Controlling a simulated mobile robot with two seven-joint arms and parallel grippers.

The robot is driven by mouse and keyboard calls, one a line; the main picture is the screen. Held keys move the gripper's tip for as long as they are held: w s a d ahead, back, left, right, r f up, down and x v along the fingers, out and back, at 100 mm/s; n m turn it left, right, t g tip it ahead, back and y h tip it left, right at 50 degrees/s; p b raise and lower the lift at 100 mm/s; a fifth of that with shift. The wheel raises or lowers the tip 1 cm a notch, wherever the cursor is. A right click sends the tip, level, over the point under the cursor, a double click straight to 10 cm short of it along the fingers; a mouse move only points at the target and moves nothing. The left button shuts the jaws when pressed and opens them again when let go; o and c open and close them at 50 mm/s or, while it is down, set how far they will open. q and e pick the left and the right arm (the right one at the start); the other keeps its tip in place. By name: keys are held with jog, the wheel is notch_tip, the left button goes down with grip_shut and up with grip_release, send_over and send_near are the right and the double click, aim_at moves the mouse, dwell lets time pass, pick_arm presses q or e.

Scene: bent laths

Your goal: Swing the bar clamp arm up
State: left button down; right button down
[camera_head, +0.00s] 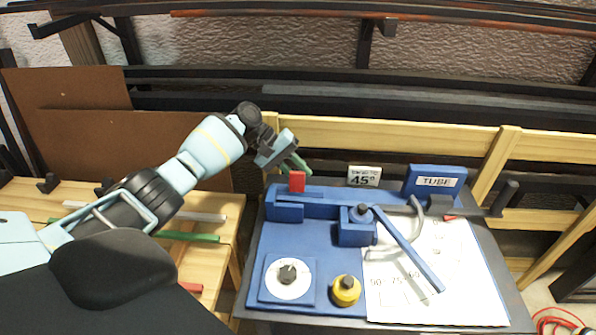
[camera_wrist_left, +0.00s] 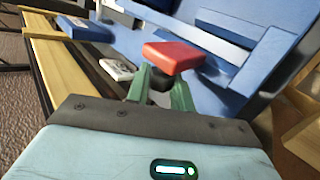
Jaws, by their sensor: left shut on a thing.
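A blue bending fixture stands on a dark-topped table (camera_head: 250,300). At its upper left end is a red block (camera_head: 297,182), which looks like the grip of the bar clamp arm; the wrist view shows it as a red pad (camera_wrist_left: 174,57) above a dark piece. My left gripper (camera_head: 294,165) has green fingers, which are shut around the dark piece just under the red pad (camera_wrist_left: 160,88). The rest of the clamp is hard to make out behind the fingers. A blue lever (camera_head: 410,250) slants down right from a pivot block (camera_head: 355,230). My right gripper is not in view.
A 45° sign (camera_head: 364,176) and TUBE box (camera_head: 437,182) stand behind. A wooden bench (camera_head: 215,255) with coloured strips is left.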

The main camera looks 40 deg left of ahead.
pick_arm(q)
jog(key=c, duration=1.3)
grip_release()
jog(key=shift+o, duration=0.2)
jog(key=v, duration=0.7)
jog(key=shift+a+r, duration=0.2)
jog(key=shift+a, duration=0.05)
jog(key=shift+s, duration=0.1)
